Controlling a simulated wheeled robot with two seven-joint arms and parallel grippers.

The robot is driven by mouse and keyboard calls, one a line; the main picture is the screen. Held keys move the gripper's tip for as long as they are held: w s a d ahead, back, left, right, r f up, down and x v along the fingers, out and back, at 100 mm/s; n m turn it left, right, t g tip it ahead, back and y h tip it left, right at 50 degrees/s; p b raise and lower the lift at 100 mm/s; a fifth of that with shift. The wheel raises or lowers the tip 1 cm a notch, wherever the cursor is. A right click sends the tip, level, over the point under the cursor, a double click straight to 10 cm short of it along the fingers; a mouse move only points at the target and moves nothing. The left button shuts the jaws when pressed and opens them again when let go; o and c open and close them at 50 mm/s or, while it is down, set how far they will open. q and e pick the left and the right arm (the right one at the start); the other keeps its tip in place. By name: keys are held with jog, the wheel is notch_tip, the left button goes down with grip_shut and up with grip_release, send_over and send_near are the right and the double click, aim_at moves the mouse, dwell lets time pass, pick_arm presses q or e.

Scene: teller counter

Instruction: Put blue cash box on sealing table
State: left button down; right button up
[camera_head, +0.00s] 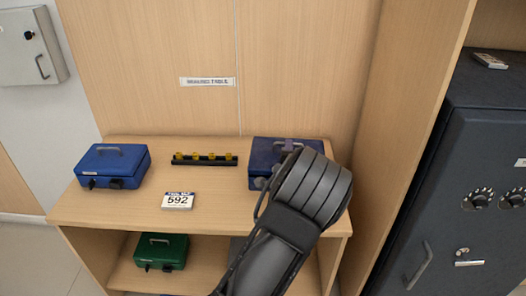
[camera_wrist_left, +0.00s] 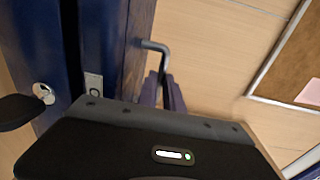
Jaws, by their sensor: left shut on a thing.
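A blue cash box (camera_head: 262,152) is at the right end of the wooden table (camera_head: 225,212) in the head view, partly hidden behind my left arm. My left gripper (camera_head: 287,150) is at this box and shut on it; the fingertips are mostly hidden. The left wrist view shows the box (camera_wrist_left: 105,45) close up, with a round lock and a bent grey handle. Whether its underside touches the tabletop I cannot tell. A second blue cash box (camera_head: 112,165) sits at the table's left end. My right gripper is not in view.
A black rack with yellow pieces (camera_head: 204,160) and a white card reading 592 (camera_head: 178,201) lie mid-table. A green cash box (camera_head: 161,251) is on the lower shelf. A sign (camera_head: 208,82) hangs behind. A wooden side panel and dark safe (camera_head: 455,190) stand right.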

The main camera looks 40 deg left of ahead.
pick_arm(q)
jog(key=s+d+m+t+h, duration=0.1)
jog(key=d+m+h, duration=0.1)
jog(key=d, duration=0.6)
jog(key=s+d+f+m+t+h, duration=0.1)
jog(key=d+h, duration=0.3)
jog(key=d, duration=0.5)
jog(key=s+d+m+t+h, duration=0.1)
jog(key=s+d+m+h, duration=0.2)
jog(key=d, duration=0.5)
jog(key=shift+d+f+m+h, duration=0.2)
jog(key=shift+f+m+h, duration=0.1)
jog(key=shift+m, duration=0.1)
